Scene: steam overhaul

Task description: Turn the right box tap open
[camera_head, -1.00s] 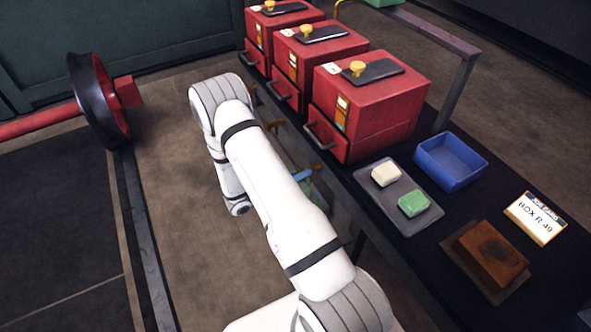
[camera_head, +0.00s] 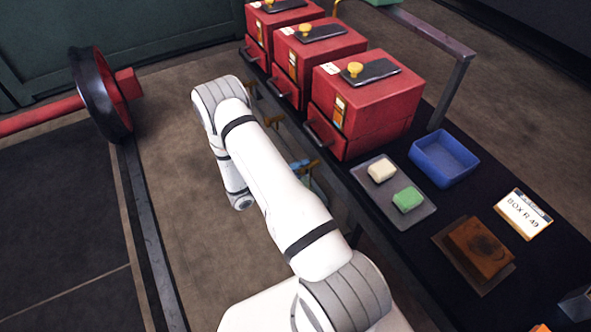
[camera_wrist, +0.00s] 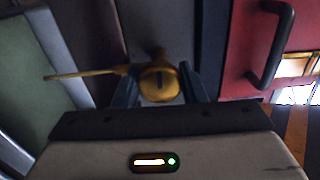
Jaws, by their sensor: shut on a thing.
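The right box is the nearest red box (camera_head: 385,100) in the head view, with a drawer handle on its front. Its brass tap (camera_head: 310,168) sits low at the bench's front edge, partly hidden by my gripper (camera_head: 298,165). In the wrist view, the tap's round slotted brass body (camera_wrist: 158,83) lies between the blue fingers of my gripper (camera_wrist: 160,88), which is shut on it. A thin brass lever (camera_wrist: 85,74) sticks out from the body to the left, nearly level in the picture.
Two more red boxes (camera_head: 318,55) stand farther along the bench, with brass taps below. A grey tray (camera_head: 415,218) with two soap-like blocks, a blue bin (camera_head: 445,160) and a brown block (camera_head: 480,250) lie to the right. A black-rimmed wheel (camera_head: 100,95) stands left.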

